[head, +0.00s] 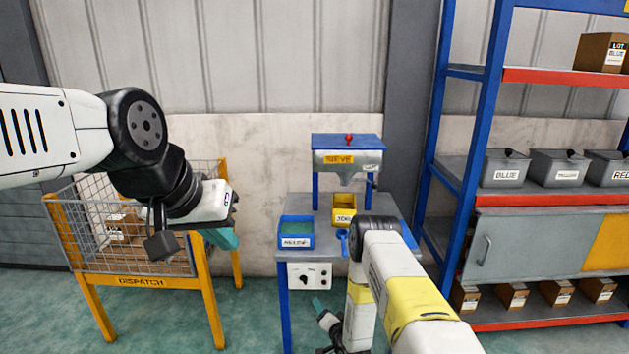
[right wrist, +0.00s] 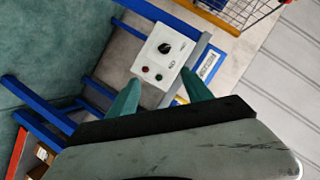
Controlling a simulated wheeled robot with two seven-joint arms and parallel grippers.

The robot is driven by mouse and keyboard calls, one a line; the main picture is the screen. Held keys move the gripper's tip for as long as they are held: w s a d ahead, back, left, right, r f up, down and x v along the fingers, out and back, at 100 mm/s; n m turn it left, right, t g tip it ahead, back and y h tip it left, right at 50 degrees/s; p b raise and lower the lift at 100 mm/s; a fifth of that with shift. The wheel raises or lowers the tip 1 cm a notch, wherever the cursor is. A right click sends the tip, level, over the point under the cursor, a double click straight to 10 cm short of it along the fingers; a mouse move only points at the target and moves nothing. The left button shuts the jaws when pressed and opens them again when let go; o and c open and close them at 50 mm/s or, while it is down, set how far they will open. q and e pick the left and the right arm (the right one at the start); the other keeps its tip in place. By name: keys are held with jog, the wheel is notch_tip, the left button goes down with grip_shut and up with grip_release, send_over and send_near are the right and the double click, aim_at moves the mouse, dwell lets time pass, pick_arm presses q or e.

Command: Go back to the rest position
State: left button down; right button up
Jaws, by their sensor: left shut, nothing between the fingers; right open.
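My left gripper (head: 222,238) hangs in the air in front of the dispatch cart, at the left of the head view. Its teal fingers are shut with nothing between them. My right gripper (head: 320,306) is low in front of the blue-legged workbench, partly hidden by my right arm. In the right wrist view its two teal fingers (right wrist: 160,94) are apart and empty. The bench's control box, with a black knob and red and green buttons, shows beyond them.
The workbench (head: 285,315) carries a sieve machine (head: 347,157), a blue bin (head: 296,231), a yellow bin (head: 344,209) and a blue scoop (head: 342,241). A yellow dispatch cart (head: 150,282) with a wire basket stands left. A blue shelf rack (head: 480,130) with grey bins and cartons stands right.

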jog(key=w+d+r+n+g, duration=0.1)
jog(key=w+d+r, duration=0.15)
jog(key=r, duration=0.55)
jog(key=w+d+r+h, duration=0.1)
jog(key=w+r, duration=0.2)
jog(key=r, duration=0.5)
jog(key=w+d+r+n+g, duration=0.1)
jog(key=w+r, duration=0.1)
jog(key=r, duration=0.5)
jog(key=s+d+r+n+g+h, duration=0.1)
jog(key=s+d+r, duration=0.15)
jog(key=r, duration=0.95)
jog(key=s+d+r+n+g, duration=0.1)
jog(key=s+d+r+g, duration=0.1)
jog(key=s+r, duration=0.7)
jog(key=s+r+n+g, duration=0.1)
jog(key=s+r, duration=0.3)
jog(key=s, duration=1)
jog(key=s+d+r+n+g, duration=0.1)
jog(key=s+r+n, duration=0.1)
jog(key=s, duration=1.2)
jog(key=shift+s+d+r+g, duration=0.2)
jog(key=shift+d+r+g, duration=0.15)
jog(key=shift+r, duration=0.55)
